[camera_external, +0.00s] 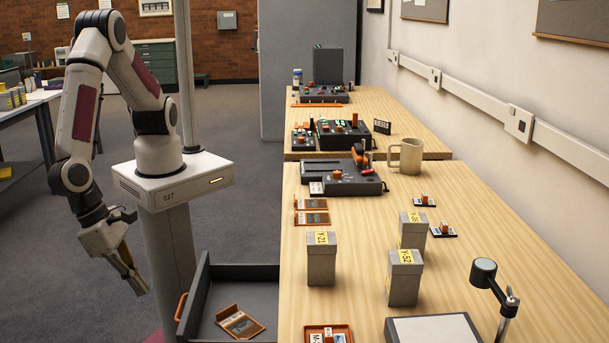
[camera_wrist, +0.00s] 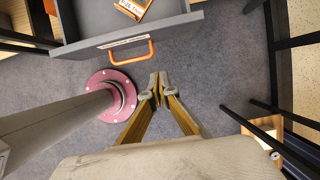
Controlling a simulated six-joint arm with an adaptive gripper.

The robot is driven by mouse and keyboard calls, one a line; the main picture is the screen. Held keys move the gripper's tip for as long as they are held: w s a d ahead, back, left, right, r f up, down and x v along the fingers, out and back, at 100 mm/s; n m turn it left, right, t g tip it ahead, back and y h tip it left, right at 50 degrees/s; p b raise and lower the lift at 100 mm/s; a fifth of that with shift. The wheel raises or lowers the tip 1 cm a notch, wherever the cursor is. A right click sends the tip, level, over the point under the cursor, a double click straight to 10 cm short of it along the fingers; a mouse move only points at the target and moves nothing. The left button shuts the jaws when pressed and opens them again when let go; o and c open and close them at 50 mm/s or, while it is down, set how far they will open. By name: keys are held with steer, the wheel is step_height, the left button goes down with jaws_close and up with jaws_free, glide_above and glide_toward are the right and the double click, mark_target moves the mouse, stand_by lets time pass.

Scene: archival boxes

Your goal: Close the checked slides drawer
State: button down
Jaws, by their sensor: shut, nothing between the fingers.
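The dark grey drawer (camera_external: 196,299) stands pulled out from the left side of the wooden table in the external view. Its orange handle (camera_external: 181,307) is on its left front face. An orange-framed slide holder (camera_external: 240,323) lies inside it. In the wrist view the drawer front (camera_wrist: 110,42) has a label and the orange handle (camera_wrist: 131,53). My gripper (camera_external: 141,290) is shut and empty, pointing down to the left of the drawer. In the wrist view my gripper (camera_wrist: 159,85) is over the floor, apart from the handle, which lies up and to the left of the fingertips.
The table (camera_external: 350,240) carries grey boxes (camera_external: 321,262), a mug (camera_external: 405,155), small slide holders and dark devices. A pink round base (camera_wrist: 118,95) of a grey column stands beside the gripper in the wrist view. Dark table legs (camera_wrist: 275,120) are at right.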

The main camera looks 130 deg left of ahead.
steer(key=w+a+f, duration=0.5)
steer(key=f, duration=0.3)
stand_by(0.5)
steer(key=shift+a, duration=0.1)
steer(key=w+a, duration=1.2)
steer(key=w, duration=0.1)
steer(key=shift+a, duration=0.35)
steer(key=shift+s, duration=0.1)
